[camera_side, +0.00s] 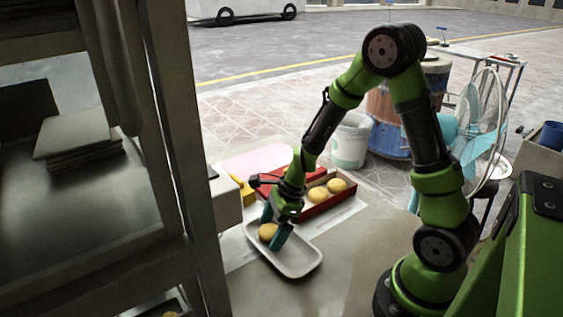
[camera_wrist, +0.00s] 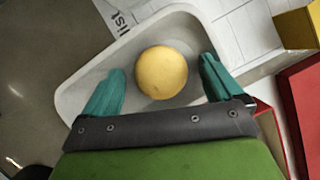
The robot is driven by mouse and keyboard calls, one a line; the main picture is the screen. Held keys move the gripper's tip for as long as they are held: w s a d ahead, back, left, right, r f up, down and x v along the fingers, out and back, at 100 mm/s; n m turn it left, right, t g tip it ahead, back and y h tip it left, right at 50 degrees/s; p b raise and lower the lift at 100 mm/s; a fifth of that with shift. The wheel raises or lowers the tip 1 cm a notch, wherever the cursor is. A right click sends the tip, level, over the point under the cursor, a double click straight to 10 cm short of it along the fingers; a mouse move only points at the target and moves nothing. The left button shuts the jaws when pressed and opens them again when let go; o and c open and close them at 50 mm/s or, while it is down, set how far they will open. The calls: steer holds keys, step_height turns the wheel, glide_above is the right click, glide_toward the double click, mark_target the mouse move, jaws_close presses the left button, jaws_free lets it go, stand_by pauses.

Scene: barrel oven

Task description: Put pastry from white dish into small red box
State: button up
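The pastry (camera_wrist: 161,73) is round and golden and lies in the white dish (camera_wrist: 77,97). In the side view the pastry (camera_side: 267,231) shows at the far end of the white dish (camera_side: 297,268). My gripper (camera_wrist: 162,82) is open, with one teal finger on each side of the pastry and a visible gap on both sides. In the side view my gripper (camera_side: 272,228) is low over the dish. The small red box (camera_side: 325,199) stands just beyond the dish and holds two golden pastries (camera_side: 327,189). In the wrist view only part of red box walls shows at right.
A yellow object (camera_side: 243,190) and a pink surface (camera_side: 256,162) lie behind the dish. A white bucket (camera_side: 350,140) stands beyond the red box. A metal frame (camera_side: 185,160) rises at left. The tabletop right of the dish (camera_side: 370,245) is clear.

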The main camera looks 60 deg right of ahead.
steer(key=c, duration=1.1)
